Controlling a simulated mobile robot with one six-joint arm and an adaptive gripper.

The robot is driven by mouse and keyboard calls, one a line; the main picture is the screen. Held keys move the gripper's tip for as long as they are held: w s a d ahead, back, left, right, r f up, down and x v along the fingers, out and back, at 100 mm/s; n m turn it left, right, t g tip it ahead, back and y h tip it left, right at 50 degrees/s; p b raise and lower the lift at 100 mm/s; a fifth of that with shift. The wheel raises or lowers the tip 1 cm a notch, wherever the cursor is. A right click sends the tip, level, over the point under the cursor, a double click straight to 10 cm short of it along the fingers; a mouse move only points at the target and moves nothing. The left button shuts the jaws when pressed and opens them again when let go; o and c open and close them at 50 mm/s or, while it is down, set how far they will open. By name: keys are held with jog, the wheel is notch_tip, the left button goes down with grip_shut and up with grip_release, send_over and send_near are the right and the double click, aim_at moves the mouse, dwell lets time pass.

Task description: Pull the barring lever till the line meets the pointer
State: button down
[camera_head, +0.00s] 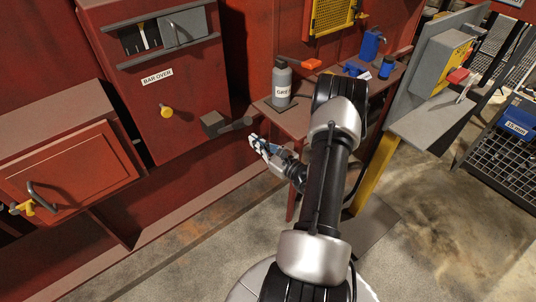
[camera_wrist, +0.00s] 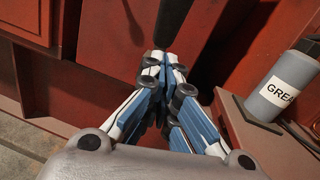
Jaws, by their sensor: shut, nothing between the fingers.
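A dark lever (camera_head: 238,124) sticks out to the right from a dark block on the red engine side. It shows as a black rod (camera_wrist: 175,18) at the top of the wrist view, its end right by my fingertips. My gripper (camera_head: 257,142) is just below and right of the lever's end. In the wrist view my gripper (camera_wrist: 165,58) is shut and empty; whether it touches the rod I cannot tell. A dark window (camera_head: 140,38) above the "BAR OVER" label (camera_head: 157,76) shows pale marks; which is line or pointer is too small to tell.
A grey "GREA..." bottle (camera_head: 281,84) stands on a red shelf (camera_head: 295,121) close right of my gripper; the bottle also shows in the wrist view (camera_wrist: 283,88). A yellow knob (camera_head: 166,111) sits left of the lever. Open floor (camera_head: 190,240) lies in front.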

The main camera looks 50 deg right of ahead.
jog(key=shift+w+r, duration=0.9)
jog(key=shift+r, duration=0.2)
